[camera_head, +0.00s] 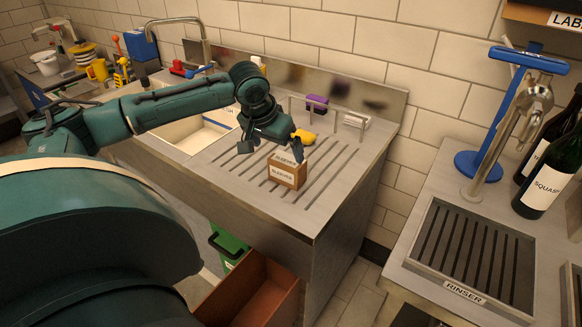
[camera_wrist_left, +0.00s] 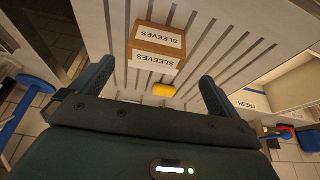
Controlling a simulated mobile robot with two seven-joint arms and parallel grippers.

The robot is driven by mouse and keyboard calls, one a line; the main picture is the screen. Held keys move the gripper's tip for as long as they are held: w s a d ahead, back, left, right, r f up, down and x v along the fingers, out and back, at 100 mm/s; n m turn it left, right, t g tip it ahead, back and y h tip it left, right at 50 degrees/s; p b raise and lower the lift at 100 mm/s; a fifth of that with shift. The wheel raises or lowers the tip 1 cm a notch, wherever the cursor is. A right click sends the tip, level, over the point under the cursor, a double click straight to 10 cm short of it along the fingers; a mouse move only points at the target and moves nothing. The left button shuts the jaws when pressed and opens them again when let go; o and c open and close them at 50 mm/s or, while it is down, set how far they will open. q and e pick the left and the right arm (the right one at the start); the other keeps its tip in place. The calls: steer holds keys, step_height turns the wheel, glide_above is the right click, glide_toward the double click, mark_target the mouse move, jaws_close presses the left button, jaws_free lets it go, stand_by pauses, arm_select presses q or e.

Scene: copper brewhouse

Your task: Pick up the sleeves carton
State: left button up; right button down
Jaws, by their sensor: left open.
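The sleeves carton (camera_head: 284,176) is a small brown box with white SLEEVES labels. It stands on the ribbed metal drainboard in the head view. The left wrist view shows the carton (camera_wrist_left: 157,48) ahead of the gripper, beyond the fingertips and roughly between their lines. My left gripper (camera_head: 270,151) is open and empty, over the drainboard beside the carton's back. Its two spread fingers also frame the wrist view (camera_wrist_left: 154,86). One finger partly overlaps the carton's top in the head view; I cannot tell whether they touch. My right gripper is not in view.
A yellow object (camera_head: 304,136) lies behind the carton and shows between the fingers in the wrist view (camera_wrist_left: 164,90). A purple item (camera_head: 316,103) and a wire rack stand near the backsplash. The sink (camera_head: 190,138) is left; the drainboard right of the carton is clear.

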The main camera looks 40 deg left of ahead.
mark_target(286, 160)
arm_select(q)
steer(key=x, duration=0.4)
steer(key=shift+f, duration=0.15)
steer(key=x, duration=0.2)
steer(key=w+x, duration=0.1)
steer(key=x, duration=0.1)
steer(key=shift+w+d+f, duration=0.1)
steer(key=shift+d, duration=0.1)
steer(key=shift+w+f, duration=0.2)
steer(key=shift+f, duration=0.25)
steer(key=shift+c, duration=0.6)
steer(key=c, duration=0.8)
